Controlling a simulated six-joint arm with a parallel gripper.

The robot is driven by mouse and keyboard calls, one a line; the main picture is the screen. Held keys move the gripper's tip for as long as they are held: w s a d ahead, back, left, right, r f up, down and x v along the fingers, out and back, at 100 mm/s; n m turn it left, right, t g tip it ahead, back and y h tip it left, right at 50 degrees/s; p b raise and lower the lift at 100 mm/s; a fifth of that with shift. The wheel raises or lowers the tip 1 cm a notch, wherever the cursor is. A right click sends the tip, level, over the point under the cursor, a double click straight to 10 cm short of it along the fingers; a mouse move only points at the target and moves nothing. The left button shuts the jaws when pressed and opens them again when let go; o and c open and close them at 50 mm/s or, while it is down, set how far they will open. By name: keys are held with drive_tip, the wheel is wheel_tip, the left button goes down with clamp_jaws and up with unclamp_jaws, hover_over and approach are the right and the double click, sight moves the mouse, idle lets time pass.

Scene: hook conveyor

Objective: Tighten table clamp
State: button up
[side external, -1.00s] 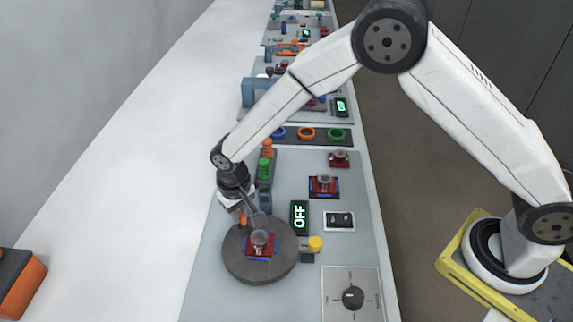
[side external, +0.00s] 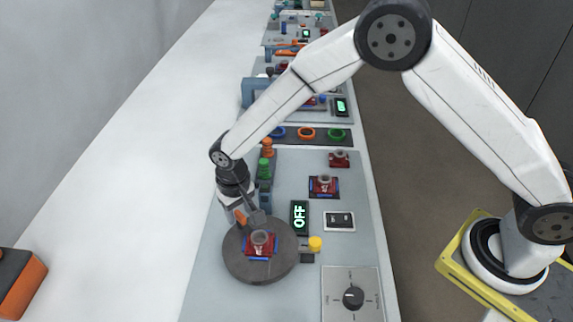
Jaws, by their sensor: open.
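A round dark turntable (side external: 285,268) sits on the grey work panel. On it a red block with a grey cup-shaped top (side external: 260,240) rests on a blue base. My gripper (side external: 247,222) is open, pointing down over the upper left part of the turntable, just beside the red block. An orange piece (side external: 240,217) shows by the fingers; I cannot tell whether it is a clamp handle. The table clamp is not clearly identifiable. The fingertips are small and partly hidden by my wrist.
A dial panel (side external: 352,297) is at the front. Green and orange posts (side external: 265,168) stand behind my gripper. Another red block (side external: 323,185) sits further back.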

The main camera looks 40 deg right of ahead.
sight(240, 214)
drive_tip(key=shift+r, duration=3.6)
drive_tip(key=s+d+r+t, duration=0.1)
drive_tip(key=s+d+r, duration=0.1)
drive_tip(key=s+d, duration=0.6)
drive_tip(key=s+d+r+t, duration=0.1)
drive_tip(key=s+d+r, duration=0.1)
drive_tip(key=s+d, duration=0.6)
drive_tip(key=d, duration=0.6)
drive_tip(key=shift+s+d+t, duration=0.15)
drive_tip(key=shift+t, duration=0.15)
